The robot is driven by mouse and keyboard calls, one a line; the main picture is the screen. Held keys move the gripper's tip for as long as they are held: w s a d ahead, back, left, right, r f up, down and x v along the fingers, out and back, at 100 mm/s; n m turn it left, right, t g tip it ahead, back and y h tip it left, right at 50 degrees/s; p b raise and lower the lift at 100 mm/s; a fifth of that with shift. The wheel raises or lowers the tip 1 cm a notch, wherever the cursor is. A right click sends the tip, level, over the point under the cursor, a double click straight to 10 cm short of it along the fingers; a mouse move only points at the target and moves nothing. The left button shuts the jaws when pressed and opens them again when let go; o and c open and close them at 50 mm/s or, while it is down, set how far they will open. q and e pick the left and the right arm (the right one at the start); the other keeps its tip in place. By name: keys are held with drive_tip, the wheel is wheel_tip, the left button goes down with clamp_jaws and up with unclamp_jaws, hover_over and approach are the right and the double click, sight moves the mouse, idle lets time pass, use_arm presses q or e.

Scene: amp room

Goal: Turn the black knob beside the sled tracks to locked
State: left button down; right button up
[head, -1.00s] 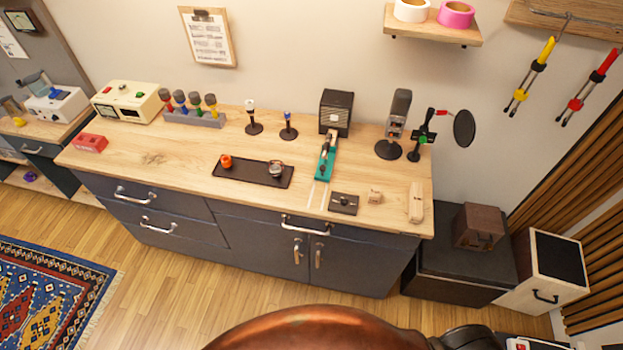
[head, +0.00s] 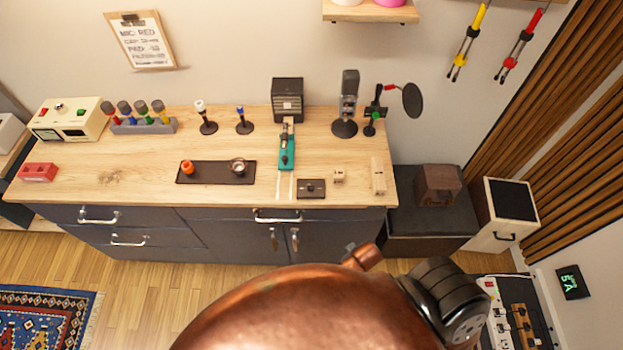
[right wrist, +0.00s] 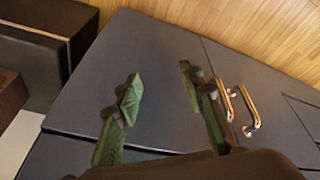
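A dark plate with a small black knob (head: 311,187) lies near the front edge of the wooden worktop. Its lock setting is too small to read. The pale sled tracks (head: 284,187) run just left of it, with the teal sled (head: 287,156) further back on them. My right gripper (right wrist: 160,88) is open and empty in the right wrist view, its green fingers apart in front of the grey cabinet doors. The knob is not in that view. My left gripper is in neither view.
A black tray (head: 216,172) with an orange item and a round metal item lies left of the tracks. A small wooden block (head: 338,176) and a longer one (head: 378,175) stand to the right. Cabinet handles (head: 278,216) stick out below the worktop.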

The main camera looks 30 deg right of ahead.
drive_tip(key=w+d+r+t+p, duration=0.2)
drive_tip(key=w+r, duration=0.1)
drive_tip(key=r, duration=1.5)
drive_tip(key=w+a+r+n+t+h, duration=0.15)
drive_tip(key=w+r+n+t, duration=0.6)
drive_tip(key=w+r, duration=1.2)
drive_tip(key=w+a+r+n+t+y, duration=0.35)
drive_tip(key=a+r+n, duration=0.2)
drive_tip(key=r, duration=0.25)
drive_tip(key=w+a+r+n+t+y, duration=0.3)
drive_tip(key=a+r+n+y, duration=0.15)
drive_tip(key=a+r, duration=0.25)
drive_tip(key=s+a+n+g+y, duration=0.3)
drive_tip(key=a+n+g+y, duration=0.6)
drive_tip(key=a+n, duration=0.85)
drive_tip(key=n+g+h, duration=1)
drive_tip(key=n+h, duration=0.2)
drive_tip(key=h, duration=0.3)
hover_over(311, 185)
wheel_tip(311, 185, down, 21)
drive_tip(key=shift+w+r, duration=0.1)
wheel_tip(311, 185, down, 7)
drive_tip(key=shift+r+p, duration=0.2)
drive_tip(key=shift+p, duration=0.75)
drive_tip(key=shift+f, duration=0.45)
